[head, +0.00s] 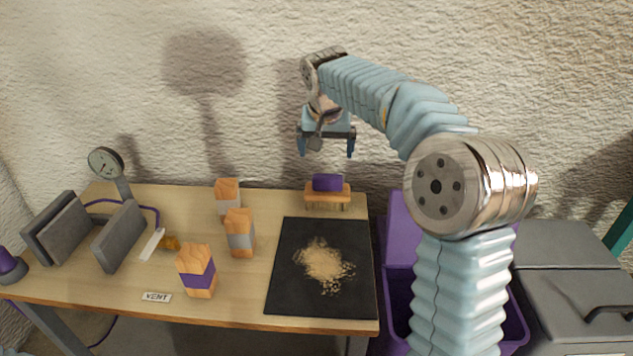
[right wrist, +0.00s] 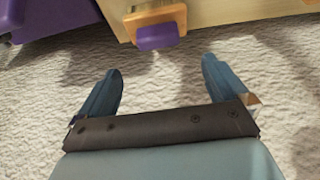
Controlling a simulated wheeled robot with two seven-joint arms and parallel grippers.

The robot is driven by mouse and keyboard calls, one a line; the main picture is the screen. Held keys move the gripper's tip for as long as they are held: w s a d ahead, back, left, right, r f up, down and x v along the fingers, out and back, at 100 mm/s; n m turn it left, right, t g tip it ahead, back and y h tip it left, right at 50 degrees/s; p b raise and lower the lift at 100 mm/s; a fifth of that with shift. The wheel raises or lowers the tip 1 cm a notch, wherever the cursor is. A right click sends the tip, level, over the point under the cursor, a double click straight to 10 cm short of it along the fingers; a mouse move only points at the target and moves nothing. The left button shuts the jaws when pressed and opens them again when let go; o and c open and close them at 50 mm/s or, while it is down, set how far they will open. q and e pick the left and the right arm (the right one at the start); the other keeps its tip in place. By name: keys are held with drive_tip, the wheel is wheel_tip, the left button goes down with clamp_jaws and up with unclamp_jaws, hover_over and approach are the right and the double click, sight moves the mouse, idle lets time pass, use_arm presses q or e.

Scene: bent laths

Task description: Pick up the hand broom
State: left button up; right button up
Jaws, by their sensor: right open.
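The hand broom (head: 327,190) stands at the back right of the workbench, with an orange wooden body, a purple grip on top and short bristles below. It also shows at the top of the right wrist view (right wrist: 158,22), near the bench's edge. My right gripper (head: 327,146) is open and empty, raised above and behind the broom near the wall. In the right wrist view its two blue fingers (right wrist: 162,66) are apart, with the broom beyond them and no contact.
A black mat (head: 287,290) with a pile of sawdust (head: 323,264) lies in front of the broom. Several banded wooden blocks (head: 240,232) stand to its left. Grey plates (head: 120,236) and a dial gauge (head: 105,162) are farther left. A purple bin (head: 397,290) stands right of the bench (head: 235,308).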

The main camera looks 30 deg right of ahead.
sight(328, 175)
drive_tip(key=x, duration=0.7)
drive_tip(key=shift+w+d+f, duration=0.1)
drive_tip(key=shift+f, duration=0.15)
drive_tip(key=x, duration=0.5)
drive_tip(key=shift+w+d+f, duration=0.15)
drive_tip(key=shift+d+f, duration=0.15)
drive_tip(key=shift+d, duration=0.05)
drive_tip(key=c, duration=1.3)
drive_tip(key=shift+o, duration=0.2)
drive_tip(key=shift+r, duration=0.1)
drive_tip(key=shift+r, duration=0.3)
wheel_tip(328, 175, up, 2)
drive_tip(key=shift+r+p, duration=0.15)
drive_tip(key=shift+p, duration=0.15)
drive_tip(key=s+a+r+b, duration=0.2)
drive_tip(key=s+r, duration=0.8)
drive_tip(key=s, duration=0.4)
